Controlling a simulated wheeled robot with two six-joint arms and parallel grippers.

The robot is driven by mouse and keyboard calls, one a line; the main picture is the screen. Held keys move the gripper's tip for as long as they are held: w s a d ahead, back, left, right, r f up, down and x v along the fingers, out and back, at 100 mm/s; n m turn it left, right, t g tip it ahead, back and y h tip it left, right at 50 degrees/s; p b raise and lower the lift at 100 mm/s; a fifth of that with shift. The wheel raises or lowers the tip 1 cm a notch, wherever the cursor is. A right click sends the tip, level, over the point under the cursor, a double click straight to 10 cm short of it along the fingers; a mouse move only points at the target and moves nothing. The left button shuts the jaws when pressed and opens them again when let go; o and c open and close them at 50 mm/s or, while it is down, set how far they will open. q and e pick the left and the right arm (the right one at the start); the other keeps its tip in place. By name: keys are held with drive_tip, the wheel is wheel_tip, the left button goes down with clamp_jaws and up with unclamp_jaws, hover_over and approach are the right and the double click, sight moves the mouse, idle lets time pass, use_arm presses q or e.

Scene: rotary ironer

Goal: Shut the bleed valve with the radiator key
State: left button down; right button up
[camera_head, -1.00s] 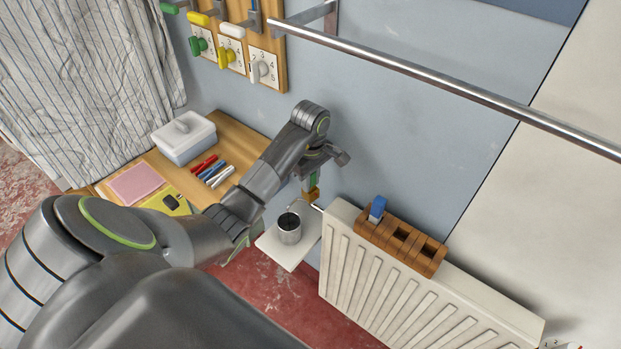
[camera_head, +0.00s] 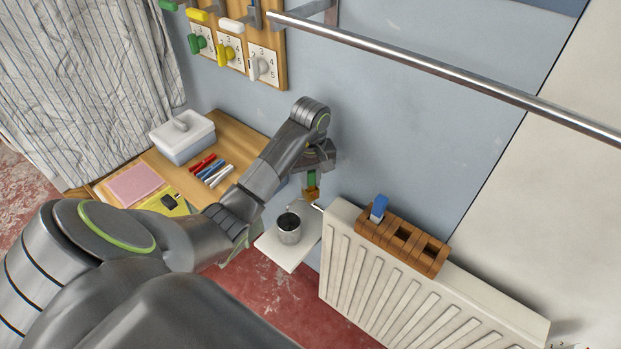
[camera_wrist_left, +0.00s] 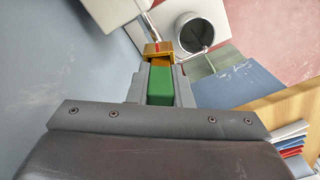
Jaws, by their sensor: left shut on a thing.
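My left gripper (camera_head: 313,172) is shut on the radiator key, which has a green handle (camera_wrist_left: 160,85) and a brass-coloured end (camera_head: 312,193). The key points down at the upper left end of the white radiator (camera_head: 375,285). The bleed valve's thin metal stem (camera_head: 318,206) shows just below the brass end. In the left wrist view the brass end (camera_wrist_left: 158,49) is at the stem and hides its tip, so I cannot tell how far the key is seated. My right gripper is not in view.
A metal cup (camera_head: 289,229) stands on a small white shelf (camera_head: 272,246) below the key. A wooden slotted block (camera_head: 403,240) with a blue piece (camera_head: 379,207) sits on the radiator. A metal rail (camera_head: 440,75) crosses above. A wooden desk (camera_head: 228,131) stands at left.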

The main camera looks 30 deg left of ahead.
use_arm(q)
drive_tip(key=shift+m, duration=1.3)
drive_tip(key=c, duration=1.2)
unclamp_jaws()
drive_tip(key=shift+c, duration=0.2)
drive_tip(key=shift+r, duration=0.15)
wheel_tip(320, 180, up, 12)
drive_tip(key=p, duration=1.2)
